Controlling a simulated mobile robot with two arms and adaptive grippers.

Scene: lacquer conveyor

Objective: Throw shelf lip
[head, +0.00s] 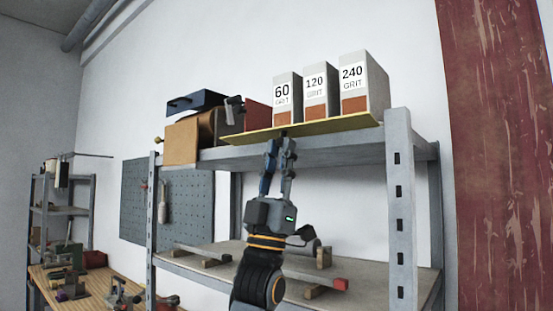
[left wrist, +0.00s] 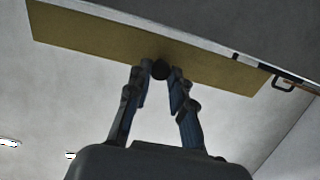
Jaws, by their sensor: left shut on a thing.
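A flat yellow strip (head: 318,126), which looks like the shelf lip, runs along the front of the upper shelf (head: 345,148), below the grit boxes. It slants up a little to the right. In the left wrist view the strip (left wrist: 95,35) spans the top of the picture, with a small round dark knob (left wrist: 160,69) at its lower edge. My left gripper (head: 283,139) reaches up from below to the strip's middle. Its fingertips, also in the left wrist view (left wrist: 159,78), are closed around the knob. My right gripper is not in view.
Boxes marked 60 (head: 284,104), 120 (head: 315,99) and 240 GRIT (head: 353,86) stand behind the strip. Brown boxes (head: 182,143) and a dark blue tray (head: 194,101) are to their left. A shelf post (head: 400,200) stands right of my arm.

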